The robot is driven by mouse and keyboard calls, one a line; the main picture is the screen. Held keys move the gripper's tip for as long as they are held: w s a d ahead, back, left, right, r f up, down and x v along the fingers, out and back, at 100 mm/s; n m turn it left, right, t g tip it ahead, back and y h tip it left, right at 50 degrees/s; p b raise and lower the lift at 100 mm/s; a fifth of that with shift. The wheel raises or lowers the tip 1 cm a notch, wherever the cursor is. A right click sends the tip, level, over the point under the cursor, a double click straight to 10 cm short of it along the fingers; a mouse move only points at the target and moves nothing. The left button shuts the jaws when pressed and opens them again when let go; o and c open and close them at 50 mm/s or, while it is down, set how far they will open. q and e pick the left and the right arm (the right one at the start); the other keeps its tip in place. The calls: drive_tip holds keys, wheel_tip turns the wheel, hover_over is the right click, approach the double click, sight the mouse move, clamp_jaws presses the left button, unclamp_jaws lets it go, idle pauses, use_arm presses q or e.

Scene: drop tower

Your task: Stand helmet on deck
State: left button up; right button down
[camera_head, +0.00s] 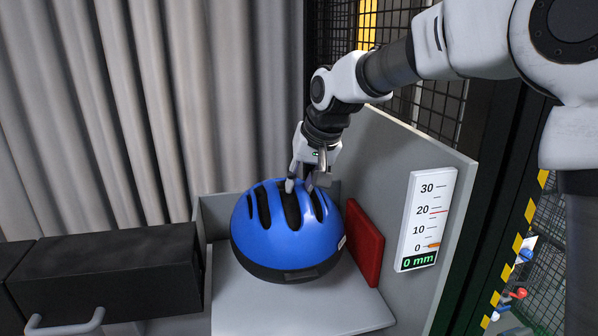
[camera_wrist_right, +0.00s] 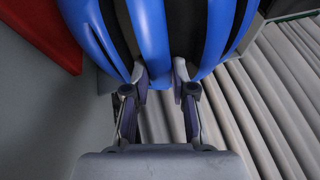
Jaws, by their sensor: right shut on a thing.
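The blue helmet (camera_head: 280,245) with dark vents sits upright on the grey deck (camera_head: 345,305) or just over it; I cannot tell whether its base touches. My right gripper (camera_head: 301,188) reaches down from the upper right and is shut on a rib at the helmet's top. In the right wrist view the helmet (camera_wrist_right: 150,35) fills the top, and the fingers of the right gripper (camera_wrist_right: 160,80) close on a blue rib between two vents. The helmet hides much of the deck behind it. My left gripper is not in view.
A red pad (camera_head: 364,243) stands right of the helmet against the grey wall. A scale panel (camera_head: 426,220) on that wall reads 0 mm. A black drawer box (camera_head: 110,270) with a handle (camera_head: 65,326) is at left. Free deck shows in front of the helmet.

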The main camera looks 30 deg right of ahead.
drive_tip(key=shift+s+a+f, duration=0.2)
drive_tip(key=shift+a+f, duration=0.4)
drive_tip(key=shift+f, duration=0.05)
use_arm(q)
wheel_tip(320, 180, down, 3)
drive_tip(key=b, duration=0.3)
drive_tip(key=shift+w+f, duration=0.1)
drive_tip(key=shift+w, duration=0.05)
use_arm(e)
wheel_tip(320, 180, down, 8)
drive_tip(key=w, duration=0.1)
drive_tip(key=shift+d+f, duration=0.2)
drive_tip(key=shift+d, duration=0.25)
drive_tip(key=c, duration=0.9)
unclamp_jaws()
drive_tip(key=shift+a, duration=0.1)
